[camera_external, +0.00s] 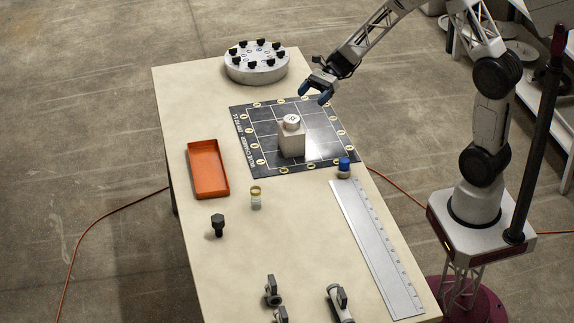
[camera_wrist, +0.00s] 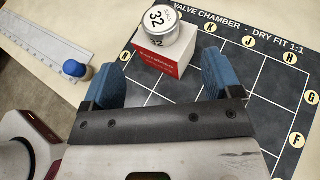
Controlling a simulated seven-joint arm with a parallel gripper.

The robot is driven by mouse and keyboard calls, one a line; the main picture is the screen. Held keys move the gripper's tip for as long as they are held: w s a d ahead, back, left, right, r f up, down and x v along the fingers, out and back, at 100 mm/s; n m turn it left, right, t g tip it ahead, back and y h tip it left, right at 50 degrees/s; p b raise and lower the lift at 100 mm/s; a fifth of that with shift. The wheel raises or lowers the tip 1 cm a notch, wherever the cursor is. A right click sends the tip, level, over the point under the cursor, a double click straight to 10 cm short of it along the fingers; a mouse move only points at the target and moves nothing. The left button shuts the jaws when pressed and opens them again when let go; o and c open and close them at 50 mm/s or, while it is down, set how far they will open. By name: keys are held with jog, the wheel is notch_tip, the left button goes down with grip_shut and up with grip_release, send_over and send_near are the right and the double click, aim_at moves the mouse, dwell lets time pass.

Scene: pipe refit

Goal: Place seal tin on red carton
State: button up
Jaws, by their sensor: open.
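The seal tin (camera_external: 291,120) is a short round silver-white tin with a pale top. In the wrist view the carton (camera_wrist: 164,62) shows a red side panel with white print. My gripper (camera_external: 314,94) is open and empty, behind and right of the tin in the outside view, apart from it.
The carton stands on a black gridded mat (camera_external: 257,133). An orange tray (camera_external: 207,169), a round flange with black bolts (camera_external: 257,64), a blue-capped bottle (camera_external: 344,167), a steel ruler (camera_external: 378,245), a small jar (camera_external: 256,197), a black bolt (camera_external: 218,225) and pipe fittings (camera_external: 340,303) lie around.

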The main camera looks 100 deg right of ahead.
jog(key=shift+a, duration=0.1)
dwell(0.3)
jog(key=s+a+r+n+g, duration=0.1)
jog(key=a+r+n+g, duration=0.25)
jog(key=a, duration=0.55)
jog(key=s+a+r+n+g, duration=0.1)
jog(key=a+r+n+g, duration=0.15)
jog(key=a+n, duration=0.4)
jog(key=s+a+r+n+g, duration=0.1)
jog(key=a+r+n+g, duration=0.15)
jog(key=a, duration=0.85)
jog(key=s+a+r+n+h, duration=0.3)
jog(key=s+a+n, duration=0.4)
jog(key=s+n, duration=0.1)
jog(key=s+a+r+n+h, duration=0.4)
jog(key=s+a+n, duration=0.4)
jog(key=shift+s+a+r+h, duration=0.2)
jog(key=shift+s+a+h, duration=0.1)
